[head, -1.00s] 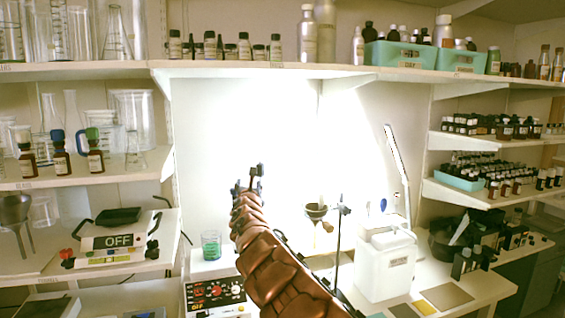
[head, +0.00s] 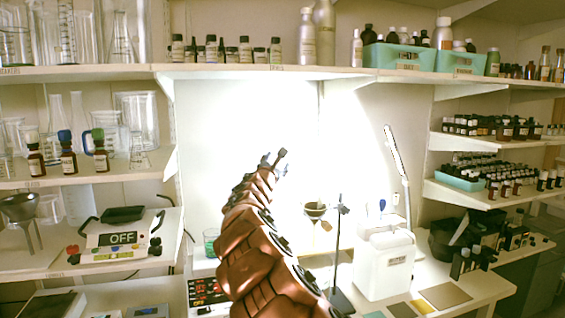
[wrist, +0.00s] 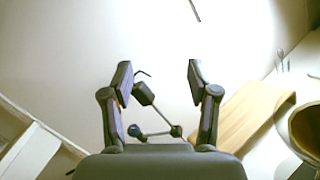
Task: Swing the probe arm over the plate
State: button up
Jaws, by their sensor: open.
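My gripper (head: 273,163) is raised in front of the bright back wall, and my arm crosses the middle of the head view. In the wrist view my gripper (wrist: 160,80) has its two fingers wide apart. A thin dark jointed rod (wrist: 155,112) with a block at its upper end shows between the fingers; it may be the probe arm, and I cannot tell its distance or any contact. A unit with a dark knobbed front panel (head: 205,291), perhaps bearing the plate, stands left of my arm. A beaker of green liquid (head: 210,241) is above it, partly hidden by my arm.
A stand with a clamp (head: 338,250) and a bowl (head: 315,210) are right of my arm. A white container (head: 384,264) and a lamp (head: 398,165) stand farther right. A device marked OFF (head: 122,238) is at left. Bottle shelves (head: 300,72) run above.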

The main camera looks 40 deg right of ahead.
jog(key=shift+s+d+r+m+g+h, duration=0.15)
jog(key=shift+s+m+g, duration=0.1)
jog(key=shift+s, duration=0.15)
jog(key=shift+s+a+r+m+g+h, duration=0.1)
jog(key=shift+s+r+m+g, duration=0.1)
jog(key=shift+s, duration=0.15)
jog(key=shift+s+d+r+m+g+h, duration=0.15)
jog(key=shift+s+m, duration=0.1)
jog(key=shift+s, duration=0.15)
jog(key=shift+a, duration=0.1)
